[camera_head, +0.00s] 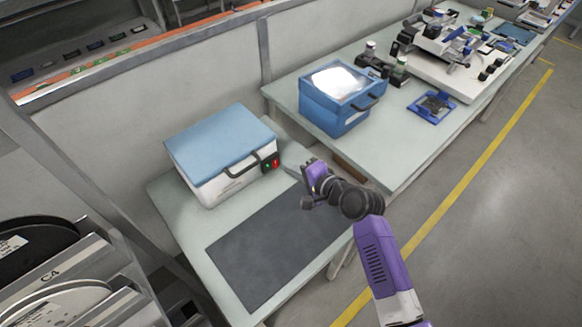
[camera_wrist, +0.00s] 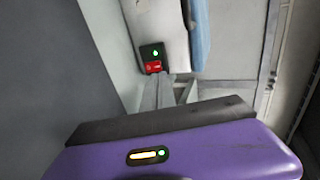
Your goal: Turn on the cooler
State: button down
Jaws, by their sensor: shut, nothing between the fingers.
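The cooler appears to be the white box with a blue lid (camera_head: 220,150) on the near table, with its lid down and a dark handle in front. A small dark panel (camera_head: 270,162) at its front right corner carries a red switch and a green light. In the wrist view the red switch (camera_wrist: 153,67) sits just below the green light (camera_wrist: 155,52). My gripper (camera_head: 294,162) is shut and empty, beside the box's panel end. In the wrist view its grey fingertips (camera_wrist: 164,78) are close to the red switch. I cannot tell whether they touch it.
A dark mat (camera_head: 275,245) lies on the near table in front of the box. A blue box with a clear lid (camera_head: 335,115) stands on the adjoining table, with a blue fixture (camera_head: 432,106) to its right. Racks with reels (camera_head: 45,255) stand at the left.

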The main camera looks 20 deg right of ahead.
jog(key=r+v, duration=0.1)
jog(key=v, duration=0.7)
jog(key=shift+w+r, duration=0.2)
jog(key=shift+r, duration=0.3)
jog(key=d+r+n+t+h, duration=0.2)
jog(key=d+r+t+h, duration=0.1)
jog(key=d+r, duration=0.15)
jog(key=s+n+h, duration=0.2)
jog(key=s+n, duration=0.1)
jog(key=s, duration=0.3)
jog(key=s+a+r+n, duration=0.1)
jog(key=s+a+n, duration=0.1)
jog(key=s, duration=0.8)
jog(key=s+a+r+n, duration=0.1)
jog(key=s+n, duration=0.3)
jog(key=s, duration=0.6)
jog(key=s+a+r+n+y, duration=0.1)
jog(key=s+a+n, duration=0.2)
jog(key=s, duration=0.7)
jog(key=shift+a+r+g, duration=0.3)
jog(key=shift+a+r, duration=0.1)
jog(key=shift+a, duration=0.1)
